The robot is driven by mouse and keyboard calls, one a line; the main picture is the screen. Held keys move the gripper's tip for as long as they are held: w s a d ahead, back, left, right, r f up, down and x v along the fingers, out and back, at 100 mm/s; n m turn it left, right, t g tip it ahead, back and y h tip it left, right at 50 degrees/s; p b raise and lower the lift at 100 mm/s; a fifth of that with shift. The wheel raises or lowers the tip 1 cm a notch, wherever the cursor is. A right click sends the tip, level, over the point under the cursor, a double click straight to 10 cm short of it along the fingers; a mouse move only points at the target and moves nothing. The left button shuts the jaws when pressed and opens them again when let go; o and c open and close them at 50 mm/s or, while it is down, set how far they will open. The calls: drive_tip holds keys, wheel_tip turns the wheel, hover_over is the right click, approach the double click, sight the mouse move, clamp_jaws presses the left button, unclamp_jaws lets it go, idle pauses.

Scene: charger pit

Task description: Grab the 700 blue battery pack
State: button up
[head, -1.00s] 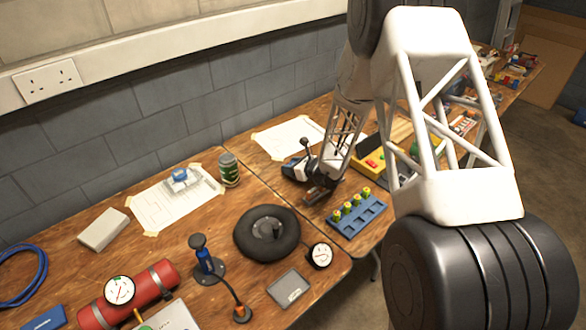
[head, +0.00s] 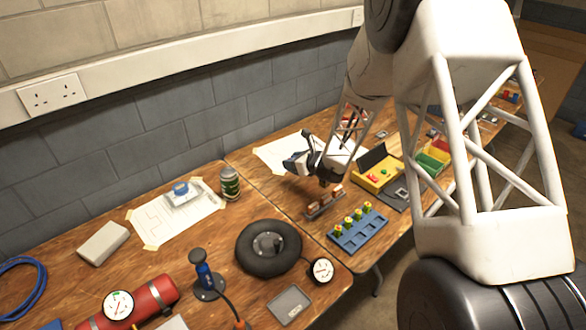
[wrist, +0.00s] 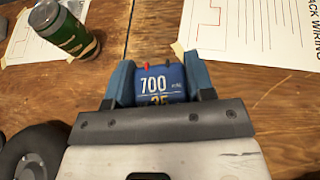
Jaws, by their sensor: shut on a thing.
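The blue battery pack (wrist: 160,84), marked 700 in white, sits between the two blue fingers of my gripper (wrist: 162,80) in the wrist view. A red and a dark terminal show at its far end, and its lower part is hidden by the gripper body. The pack is too small there to make out clearly.
A small rack with brown blocks (head: 325,204) and a blue tray with several yellow-green cells (head: 345,243) stand below the gripper. A green can (head: 229,184), a black ring (head: 250,262) and a dial gauge (head: 321,270) are to the left. A yellow box (head: 365,182) is to the right.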

drive_tip(key=shift+r, duration=0.5)
